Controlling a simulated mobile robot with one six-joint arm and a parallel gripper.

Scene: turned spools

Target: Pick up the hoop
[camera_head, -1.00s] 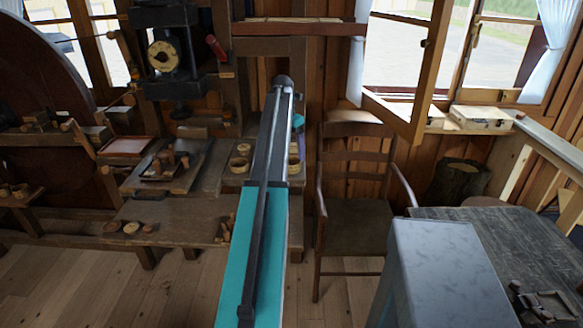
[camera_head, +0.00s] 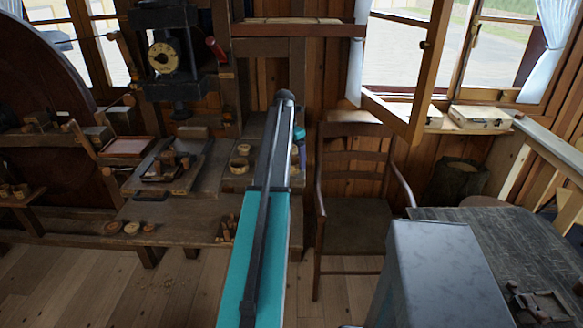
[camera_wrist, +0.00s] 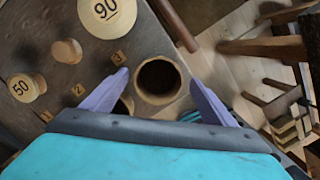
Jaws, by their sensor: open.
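The hoop (camera_wrist: 159,100), a round light-wood ring with a dark hollow, sits near the edge of the dark bench in the wrist view. My gripper (camera_wrist: 160,78) is open, its two purple fingers spread to either side of the hoop in the picture. No contact between fingers and hoop is visible, and the height gap is hard to judge. In the head view my gripper (camera_head: 298,146) is mostly hidden behind my arm, over the bench's right end. I cannot clearly make out the hoop there.
A second round wooden piece (camera_wrist: 123,106) is partly hidden by the left finger. A chair (camera_head: 352,215) stands right of the bench.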

